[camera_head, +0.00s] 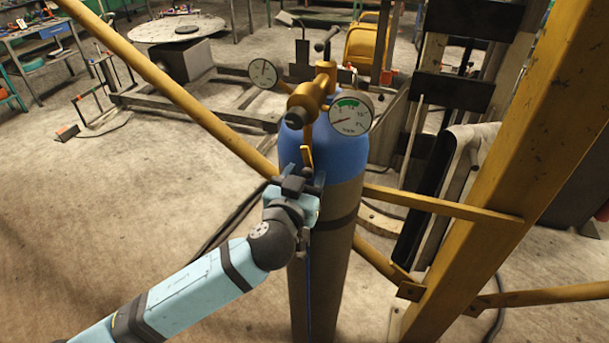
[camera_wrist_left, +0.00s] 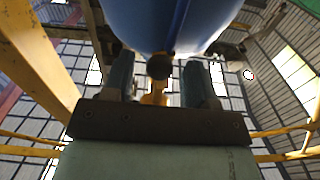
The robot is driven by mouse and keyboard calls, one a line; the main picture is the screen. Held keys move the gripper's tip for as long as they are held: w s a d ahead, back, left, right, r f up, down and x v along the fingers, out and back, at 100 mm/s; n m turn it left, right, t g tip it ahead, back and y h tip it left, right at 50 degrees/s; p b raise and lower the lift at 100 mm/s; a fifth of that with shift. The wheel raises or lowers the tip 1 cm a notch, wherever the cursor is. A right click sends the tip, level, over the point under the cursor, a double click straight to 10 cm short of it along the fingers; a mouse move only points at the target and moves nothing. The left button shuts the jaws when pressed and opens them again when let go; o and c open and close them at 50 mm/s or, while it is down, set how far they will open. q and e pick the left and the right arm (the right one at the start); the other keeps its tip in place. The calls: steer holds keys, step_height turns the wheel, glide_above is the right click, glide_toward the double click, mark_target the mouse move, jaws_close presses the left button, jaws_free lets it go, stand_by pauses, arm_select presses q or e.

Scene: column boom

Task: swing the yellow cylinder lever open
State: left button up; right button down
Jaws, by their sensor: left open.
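The gas cylinder (camera_head: 330,210) stands upright, with a blue top and a dark grey body. A brass regulator with two round gauges sits on it. The small yellow lever (camera_head: 307,157) hangs down at the regulator's front. My left gripper (camera_head: 306,180) is just below the lever, in front of the cylinder. In the left wrist view the lever (camera_wrist_left: 154,92) shows between the two open fingers of the gripper (camera_wrist_left: 162,75), and the blue cylinder (camera_wrist_left: 165,22) is above. I cannot tell whether a finger touches the lever. My right gripper is not in view.
A thick yellow column (camera_head: 490,170) rises on the right, with yellow bars running behind the cylinder. A round table (camera_head: 160,28) and a workbench (camera_head: 45,40) stand at the back. The concrete floor at left is mostly clear.

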arm_select(q)
steer(key=shift+c, duration=0.4)
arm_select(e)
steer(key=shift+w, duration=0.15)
arm_select(q)
steer(key=c, duration=0.8)
steer(key=m, duration=0.1)
steer(key=a+m, duration=0.1)
steer(key=shift+w+f+m, duration=0.1)
steer(key=shift+w+m, duration=0.05)
steer(key=shift+m, duration=0.25)
steer(key=shift+c, duration=0.2)
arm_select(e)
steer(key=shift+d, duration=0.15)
arm_select(q)
steer(key=o, duration=0.8)
steer(key=shift+o, duration=0.6)
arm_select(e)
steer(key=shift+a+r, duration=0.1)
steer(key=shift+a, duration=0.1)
